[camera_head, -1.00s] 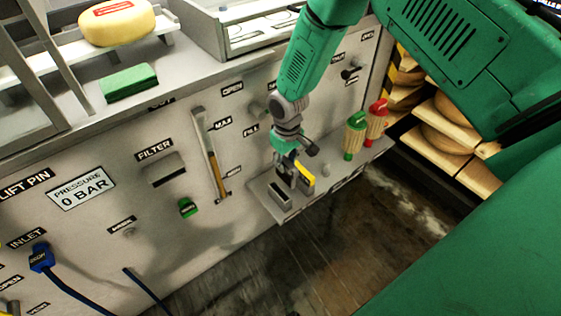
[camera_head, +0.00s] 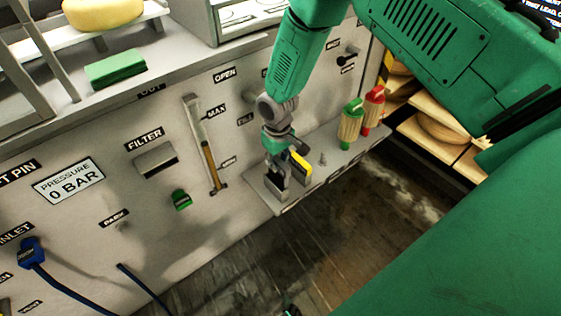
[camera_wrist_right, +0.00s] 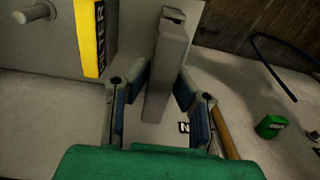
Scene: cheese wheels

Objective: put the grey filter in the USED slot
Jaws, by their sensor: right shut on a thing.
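My right gripper (camera_head: 275,172) is low over a small shelf on the machine front. It is shut on a grey block, the grey filter (camera_wrist_right: 168,72), which stands between its blue-padded fingers in the wrist view. No USED label is readable.
Open floor lies in front.

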